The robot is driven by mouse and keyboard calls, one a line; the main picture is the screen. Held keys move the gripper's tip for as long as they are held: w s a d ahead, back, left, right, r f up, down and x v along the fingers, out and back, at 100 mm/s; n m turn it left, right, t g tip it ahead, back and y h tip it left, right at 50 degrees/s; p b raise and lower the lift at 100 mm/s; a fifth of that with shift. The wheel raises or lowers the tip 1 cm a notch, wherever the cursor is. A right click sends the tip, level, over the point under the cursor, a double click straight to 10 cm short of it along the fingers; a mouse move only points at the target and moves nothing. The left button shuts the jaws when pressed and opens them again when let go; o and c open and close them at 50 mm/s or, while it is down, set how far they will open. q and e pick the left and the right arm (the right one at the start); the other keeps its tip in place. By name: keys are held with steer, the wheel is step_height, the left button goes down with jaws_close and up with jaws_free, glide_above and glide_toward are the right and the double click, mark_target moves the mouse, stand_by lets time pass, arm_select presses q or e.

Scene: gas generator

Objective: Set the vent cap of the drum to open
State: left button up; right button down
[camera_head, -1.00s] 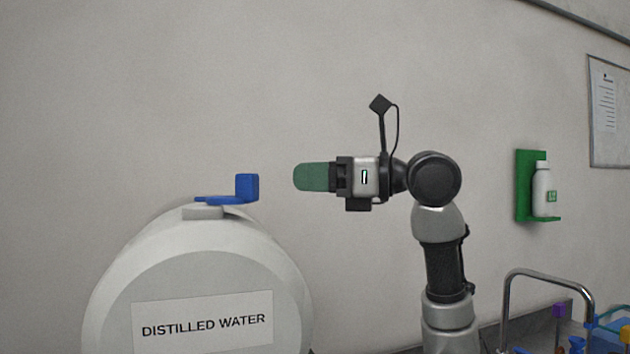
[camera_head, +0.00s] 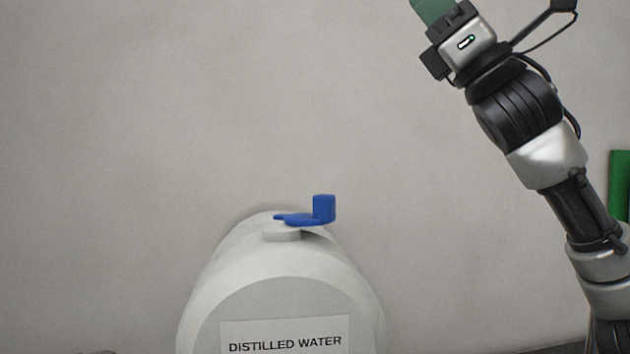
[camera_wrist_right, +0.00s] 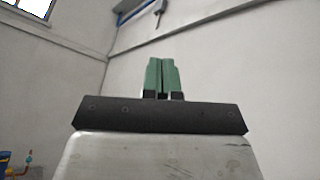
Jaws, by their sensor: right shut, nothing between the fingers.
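The white drum (camera_head: 282,290) labelled "DISTILLED WATER" lies at the lower middle of the head view. Its blue vent cap (camera_head: 305,217) sits on top, a flat piece with an upright block at its right end. My right gripper (camera_head: 430,8) is at the top of the head view, well above and to the right of the cap, its green fingertips partly cut off by the frame. In the right wrist view the two green fingers (camera_wrist_right: 162,76) are together with nothing between them, pointing toward wall and ceiling. My left gripper is not in view.
A plain grey wall (camera_head: 150,120) stands behind the drum. A green holder (camera_head: 619,185) is on the wall at the far right edge. The space around the cap is clear.

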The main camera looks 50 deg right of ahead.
steer(key=w+a+f+n+g+y+p, duration=0.1)
steer(key=w+a+f+n+g+p, duration=0.25)
steer(key=a+g, duration=0.5)
steer(key=w+a+f+n+g, duration=0.35)
steer(key=a+n+g, duration=0.25)
steer(key=a+g, duration=0.3)
steer(key=m+g+h+p, duration=0.3)
steer(key=m+g+h, duration=0.3)
steer(key=m+h, duration=1.25)
glide_toward(321, 211)
steer(key=s+a+f+n+h, duration=0.1)
steer(key=a+f+n+h, duration=0.25)
steer(key=a+h, duration=0.2)
steer(key=shift+n+t+y, duration=0.25)
steer(key=shift+n+y, duration=0.15)
steer(key=shift+n, duration=0.05)
steer(key=p+x, duration=0.1)
steer(key=x, duration=0.3)
steer(key=shift+f+p, duration=0.1)
steer(key=shift+p, duration=0.2)
steer(key=d+p, duration=0.1)
steer(key=d, duration=0.1)
steer(key=w+d+p, duration=0.1)
steer(key=d, duration=0.1)
steer(key=shift+w+f, duration=0.15)
steer(key=shift+w, duration=0.05)
